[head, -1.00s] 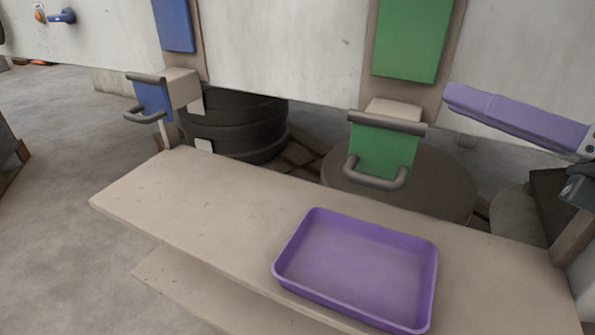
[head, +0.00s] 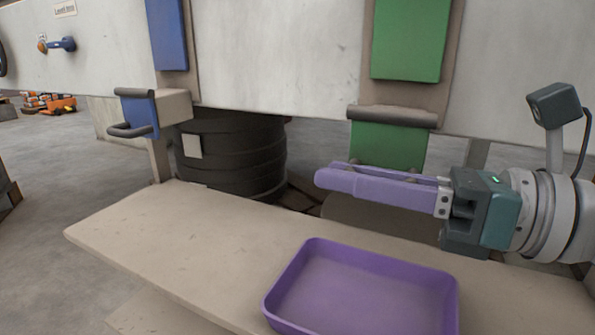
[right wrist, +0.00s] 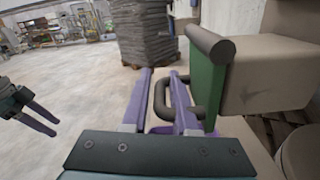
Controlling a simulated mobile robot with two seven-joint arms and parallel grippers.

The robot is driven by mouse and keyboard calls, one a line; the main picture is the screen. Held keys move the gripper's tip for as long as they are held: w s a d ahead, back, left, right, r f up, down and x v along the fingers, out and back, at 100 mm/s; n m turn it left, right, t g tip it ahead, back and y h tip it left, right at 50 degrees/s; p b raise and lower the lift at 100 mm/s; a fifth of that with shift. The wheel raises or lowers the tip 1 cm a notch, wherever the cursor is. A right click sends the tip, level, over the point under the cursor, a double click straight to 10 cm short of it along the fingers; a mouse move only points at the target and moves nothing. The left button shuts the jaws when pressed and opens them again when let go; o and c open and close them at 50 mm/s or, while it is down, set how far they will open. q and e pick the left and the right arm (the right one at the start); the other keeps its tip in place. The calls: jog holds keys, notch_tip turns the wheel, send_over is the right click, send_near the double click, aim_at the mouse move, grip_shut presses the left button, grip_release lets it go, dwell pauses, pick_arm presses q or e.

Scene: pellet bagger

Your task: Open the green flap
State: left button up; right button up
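The green flap (head: 387,146) hangs from a dark rod below a green panel. Its dark U-shaped handle shows in the right wrist view (right wrist: 158,96), on the flap's face (right wrist: 207,84). My right gripper (head: 330,178) is in front of the flap's lower part and hides most of the handle in the head view. In the right wrist view its purple fingers (right wrist: 160,80) are apart, with the handle's bar between them and one finger inside the loop. A gap shows, so it is not closed on the bar. My left gripper (right wrist: 54,127) shows only in the right wrist view, open and empty.
A purple tray (head: 449,300) sits on the beige shelf (head: 170,235) below the flap. A blue flap (head: 143,113) with its own handle hangs at the left. The shelf's left part is clear.

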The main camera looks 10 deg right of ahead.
jog(key=shift+x, duration=0.75)
grip_shut()
dwell(0.9)
